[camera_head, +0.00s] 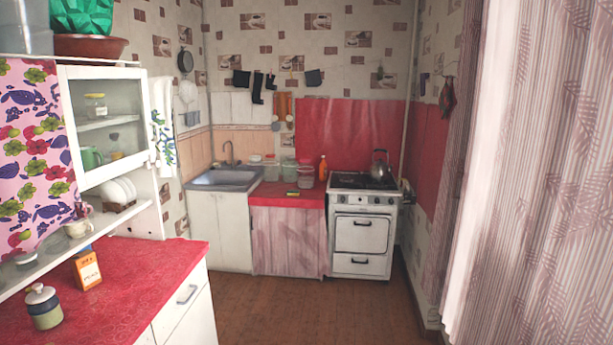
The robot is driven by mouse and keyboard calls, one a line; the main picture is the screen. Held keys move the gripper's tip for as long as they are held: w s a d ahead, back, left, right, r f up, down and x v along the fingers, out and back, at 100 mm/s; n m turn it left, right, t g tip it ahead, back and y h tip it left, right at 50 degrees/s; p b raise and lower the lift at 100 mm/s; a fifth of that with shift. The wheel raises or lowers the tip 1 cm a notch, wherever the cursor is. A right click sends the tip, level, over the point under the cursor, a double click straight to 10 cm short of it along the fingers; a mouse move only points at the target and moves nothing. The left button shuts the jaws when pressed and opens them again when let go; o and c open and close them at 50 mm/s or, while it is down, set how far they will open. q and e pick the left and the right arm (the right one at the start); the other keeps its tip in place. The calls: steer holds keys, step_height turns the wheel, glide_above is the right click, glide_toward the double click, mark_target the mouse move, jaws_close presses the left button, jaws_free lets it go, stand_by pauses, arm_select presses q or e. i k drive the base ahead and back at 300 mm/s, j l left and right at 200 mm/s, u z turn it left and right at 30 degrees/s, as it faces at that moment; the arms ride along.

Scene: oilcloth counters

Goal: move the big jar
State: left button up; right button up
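Several jars are in view, and I cannot tell for certain which is the big jar. A lidded jar (43,309) with cream, blue and olive bands stands upright on the red left counter (140,283). Clear jars, such as a greenish one with a lid (305,174), stand on the far red counter (287,195) between sink and stove. A small jar (96,106) stands behind the glass of the left cabinet. Neither of my grippers is in view.
An orange carton (87,270) stands behind the banded jar, and a cup (77,228) is on the shelf. The sink (222,180) and stove (362,225) line the back wall. The brown floor (310,310) is clear. Curtains (530,190) hang at right.

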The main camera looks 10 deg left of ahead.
mark_target(305, 171)
steer(key=i, duration=3.45)
steer(key=i+l+u, duration=0.2)
steer(key=i, duration=0.3)
steer(key=i+l+u, duration=0.2)
steer(key=i, duration=0.25)
steer(key=i+l+u, duration=0.2)
steer(key=i, duration=0.3)
